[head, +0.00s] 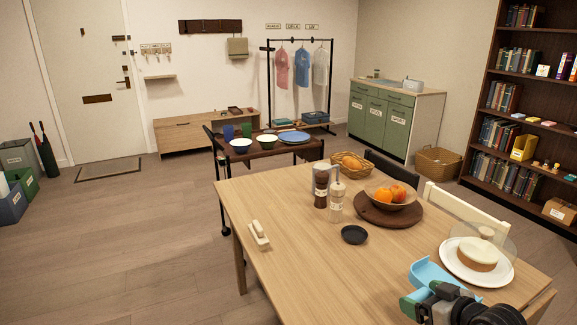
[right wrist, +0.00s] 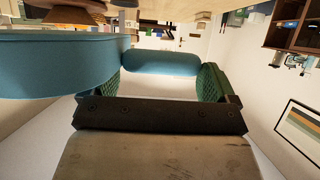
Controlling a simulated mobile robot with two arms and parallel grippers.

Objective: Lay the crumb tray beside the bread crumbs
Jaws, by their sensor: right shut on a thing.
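The light blue crumb tray (head: 432,272) is at the near right part of the wooden table (head: 330,270), in front of the cake plate. My right gripper (head: 424,303) is shut on the tray, at its near side. In the right wrist view the tray's blue body (right wrist: 60,68) fills the left, and a rounded blue part, seemingly its handle (right wrist: 160,63), lies between the green finger pads. I cannot tell whether the tray touches the table. I cannot make out any bread crumbs. My left gripper is not in view.
A cake plate (head: 452,264) with a glass cover stands just beyond the tray. A small black dish (head: 354,235), a fruit bowl on a round board (head: 400,220), two mills and a bread basket (head: 349,173) stand farther back. The table's front middle is clear.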

